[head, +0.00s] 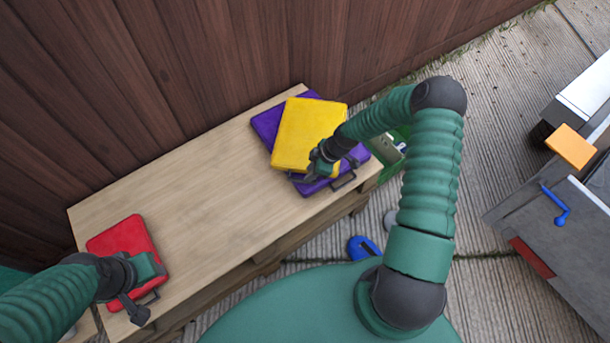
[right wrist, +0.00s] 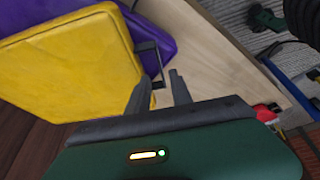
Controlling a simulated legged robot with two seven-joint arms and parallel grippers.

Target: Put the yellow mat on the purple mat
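The yellow mat (head: 303,132) lies over the purple mat (head: 266,122) at the right end of the wooden bench, turned at an angle to it. Purple shows on several sides, and the purple mat's dark handle (head: 343,181) faces the bench's front. Whether the yellow mat rests flat cannot be told. My right gripper (head: 313,172) is at the yellow mat's near right corner. In the right wrist view its fingers (right wrist: 159,95) are apart, one close to the edge of the yellow mat (right wrist: 70,65). My left gripper (head: 140,300) is over the red mat's near side; its finger gap is unclear.
The red mat (head: 121,243) lies at the left end of the wooden bench (head: 205,190); the bench's middle is clear. A wooden fence (head: 210,60) stands behind. A blue object (head: 362,247) lies on the ground in front. A grey cart-like unit (head: 550,240) stands at right.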

